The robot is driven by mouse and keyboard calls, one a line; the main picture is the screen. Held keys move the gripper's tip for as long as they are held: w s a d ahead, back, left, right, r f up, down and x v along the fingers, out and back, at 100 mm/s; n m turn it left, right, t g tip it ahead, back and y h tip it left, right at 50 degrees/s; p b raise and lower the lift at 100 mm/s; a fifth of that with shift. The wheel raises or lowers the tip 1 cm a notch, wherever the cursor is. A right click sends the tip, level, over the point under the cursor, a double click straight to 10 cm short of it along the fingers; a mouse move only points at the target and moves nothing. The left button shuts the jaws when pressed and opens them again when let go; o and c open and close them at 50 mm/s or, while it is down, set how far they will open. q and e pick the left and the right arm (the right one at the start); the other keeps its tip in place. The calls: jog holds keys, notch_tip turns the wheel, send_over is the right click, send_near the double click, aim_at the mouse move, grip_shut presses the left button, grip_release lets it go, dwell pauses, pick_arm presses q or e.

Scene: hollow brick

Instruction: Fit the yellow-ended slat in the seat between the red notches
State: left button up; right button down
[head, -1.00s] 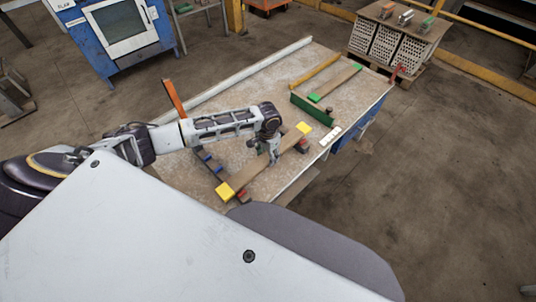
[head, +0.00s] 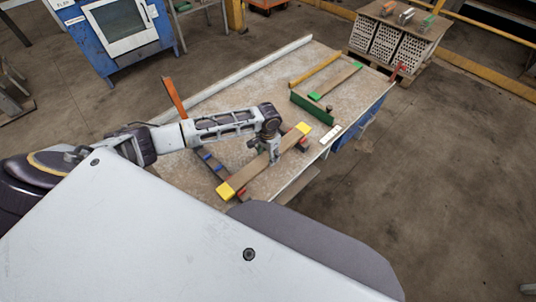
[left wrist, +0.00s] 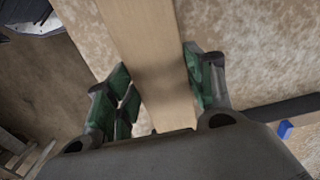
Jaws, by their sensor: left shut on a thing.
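The yellow-ended slat (head: 250,173) is a long wooden strip with a yellow block at each end. It lies slantwise near the table's front edge in the head view. My left gripper (head: 273,157) comes down on its middle and is shut on it. In the left wrist view the bare wood of the slat (left wrist: 148,55) runs between the green-padded fingers of the gripper (left wrist: 160,95). Red notches show beside the slat's ends, one near the far end (head: 303,145) and one near the close end (head: 243,191). Whether the slat rests in the seat I cannot tell. My right gripper is not in view.
A green-ended slat (head: 338,82) and a green rail (head: 312,108) lie farther back on the table (head: 230,100). A yellow bar (head: 315,69) lies beside them. A dark strip with blue marks (head: 210,161) lies left of the slat. A pallet of hollow bricks (head: 388,45) stands behind.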

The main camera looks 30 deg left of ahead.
pick_arm(q)
jog(key=shift+f, duration=0.1)
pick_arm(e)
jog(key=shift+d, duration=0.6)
